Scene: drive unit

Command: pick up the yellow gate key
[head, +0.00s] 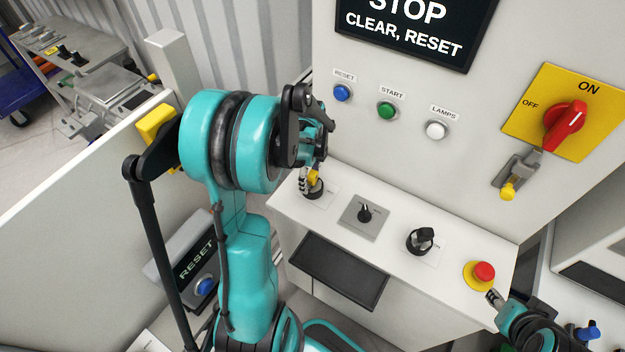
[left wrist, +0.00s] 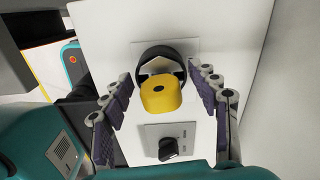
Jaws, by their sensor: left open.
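The yellow gate key (left wrist: 161,95) shows its rounded yellow head in the left wrist view, in front of a black round holder (left wrist: 168,52). In the head view a small part of the key (head: 313,177) shows at the left end of the white console ledge, partly hidden by my gripper. My left gripper (left wrist: 162,80) is open, with one finger on each side of the key and a visible gap to both. In the head view its fingers (head: 309,179) point down at the holder. My right gripper (head: 496,299) is partly in view at lower right; its jaws are unclear.
A black selector knob (head: 364,213), another black switch (head: 421,240) and a red emergency button (head: 483,273) stand on the ledge (head: 395,225). Above are small push buttons and a red rotary switch (head: 565,124). Another yellow-ended piece (head: 508,190) hangs below that switch.

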